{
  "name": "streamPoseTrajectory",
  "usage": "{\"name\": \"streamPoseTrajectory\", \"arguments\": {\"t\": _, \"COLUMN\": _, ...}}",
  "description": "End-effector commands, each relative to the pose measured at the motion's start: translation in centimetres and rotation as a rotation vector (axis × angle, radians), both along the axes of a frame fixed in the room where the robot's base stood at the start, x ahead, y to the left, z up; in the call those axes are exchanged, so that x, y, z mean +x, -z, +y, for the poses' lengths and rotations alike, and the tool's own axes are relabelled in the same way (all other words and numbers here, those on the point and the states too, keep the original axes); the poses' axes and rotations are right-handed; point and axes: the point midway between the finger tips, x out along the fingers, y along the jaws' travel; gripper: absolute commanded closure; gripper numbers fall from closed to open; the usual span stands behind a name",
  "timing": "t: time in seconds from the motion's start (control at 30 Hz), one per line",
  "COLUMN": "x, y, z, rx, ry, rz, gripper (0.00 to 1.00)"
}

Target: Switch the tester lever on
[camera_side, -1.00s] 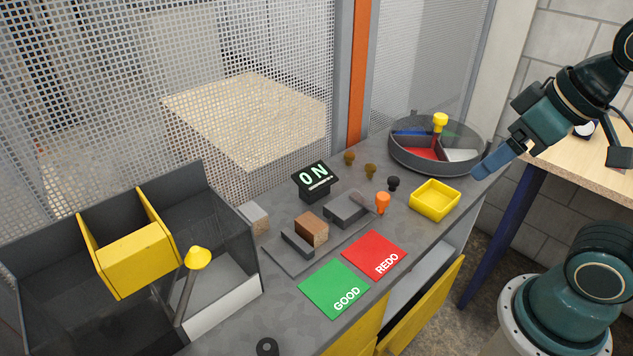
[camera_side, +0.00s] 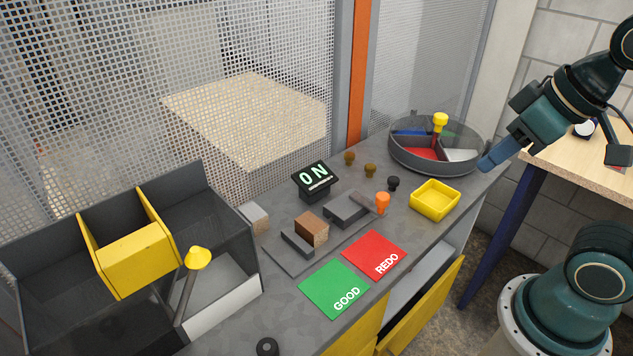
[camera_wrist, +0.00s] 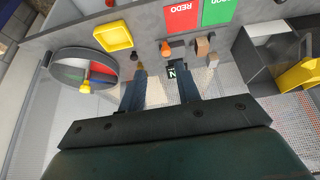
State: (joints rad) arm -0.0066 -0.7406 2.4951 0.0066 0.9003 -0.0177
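The tester is a dark grey block (camera_side: 345,211) on a grey plate, and its lever has an orange knob (camera_side: 382,202). The knob also shows in the wrist view (camera_wrist: 165,49). A small black display (camera_side: 314,180) behind the tester reads ON in the side view. My gripper (camera_side: 488,165) is in the air at the right, near the round bin and well away from the lever. In the wrist view my gripper's two fingers (camera_wrist: 160,92) stand apart with nothing between them, so it is open.
A brown block (camera_side: 312,229) sits on the plate. Green GOOD (camera_side: 336,289) and red REDO (camera_side: 374,254) mats lie in front. A yellow tray (camera_side: 435,199) and a divided round bin (camera_side: 437,168) stand at the right. Small knobs (camera_side: 370,170) stand behind the tester.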

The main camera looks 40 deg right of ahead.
Motion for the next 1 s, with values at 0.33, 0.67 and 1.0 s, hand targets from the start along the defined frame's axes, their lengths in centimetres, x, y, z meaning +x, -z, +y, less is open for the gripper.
{"name": "streamPoseTrajectory", "arguments": {"t": 0.33, "x": 2.1, "y": 0.0, "z": 0.3, "rx": -0.103, "ry": -0.182, "rz": 0.067, "gripper": 1.00}}
{"name": "streamPoseTrajectory", "arguments": {"t": 0.67, "x": 5.7, "y": 0.7, "z": 1.3, "rx": -0.270, "ry": -0.493, "rz": 0.175, "gripper": 1.00}}
{"name": "streamPoseTrajectory", "arguments": {"t": 1.0, "x": 9.2, "y": 2.1, "z": 3.4, "rx": -0.436, "ry": -0.834, "rz": 0.294, "gripper": 1.00}}
